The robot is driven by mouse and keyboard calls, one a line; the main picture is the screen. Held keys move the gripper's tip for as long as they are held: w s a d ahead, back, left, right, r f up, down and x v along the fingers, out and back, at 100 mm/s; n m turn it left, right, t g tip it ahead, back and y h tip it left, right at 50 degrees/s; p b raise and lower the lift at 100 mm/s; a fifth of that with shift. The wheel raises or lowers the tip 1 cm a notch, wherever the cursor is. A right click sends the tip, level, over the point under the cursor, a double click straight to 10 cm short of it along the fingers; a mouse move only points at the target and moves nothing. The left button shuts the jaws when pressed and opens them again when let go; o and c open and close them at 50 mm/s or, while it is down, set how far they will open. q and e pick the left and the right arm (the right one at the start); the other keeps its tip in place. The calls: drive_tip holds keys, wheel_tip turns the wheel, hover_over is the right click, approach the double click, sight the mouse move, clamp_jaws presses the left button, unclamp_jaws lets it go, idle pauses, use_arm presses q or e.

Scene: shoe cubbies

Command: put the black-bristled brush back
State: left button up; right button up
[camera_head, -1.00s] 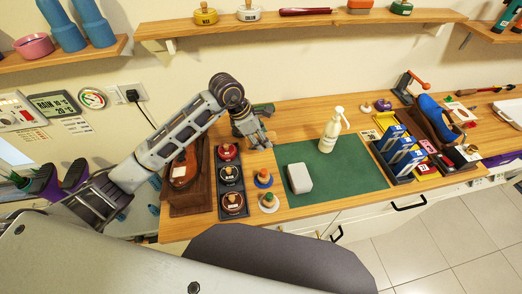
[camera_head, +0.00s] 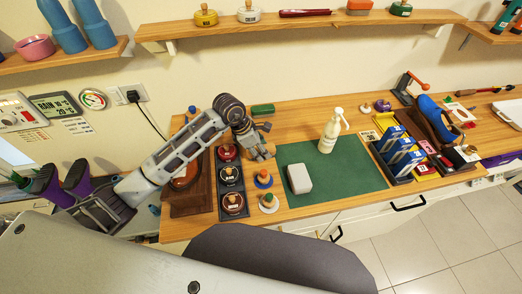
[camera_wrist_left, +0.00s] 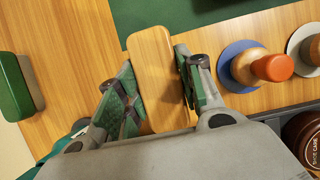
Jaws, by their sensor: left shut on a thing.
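My left gripper (camera_head: 260,142) is over the bench, just left of the green mat. In the left wrist view its fingers (camera_wrist_left: 160,88) are shut on the two sides of a pale wooden brush block (camera_wrist_left: 152,60). In the head view the brush block (camera_head: 262,153) shows only in part below the fingers. Its bristles are hidden, so I cannot tell their colour. I cannot tell if it touches the bench. My right gripper is not in view.
A black tray of round tins (camera_head: 231,178) and two round knobbed brushes (camera_head: 264,179) stand close to the gripper. A green block (camera_head: 262,109) lies behind. The green mat (camera_head: 340,180) holds a white bottle (camera_head: 331,132) and a grey block (camera_head: 299,178). A shelf (camera_head: 300,25) runs above.

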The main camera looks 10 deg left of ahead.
use_arm(q)
drive_tip(key=shift+f, duration=0.4)
drive_tip(key=shift+f, duration=0.1)
drive_tip(key=o, duration=1.1)
drive_tip(key=shift+c, duration=0.2)
drive_tip(key=b+v, duration=0.1)
drive_tip(key=v, duration=1.1)
drive_tip(key=shift+d, duration=0.1)
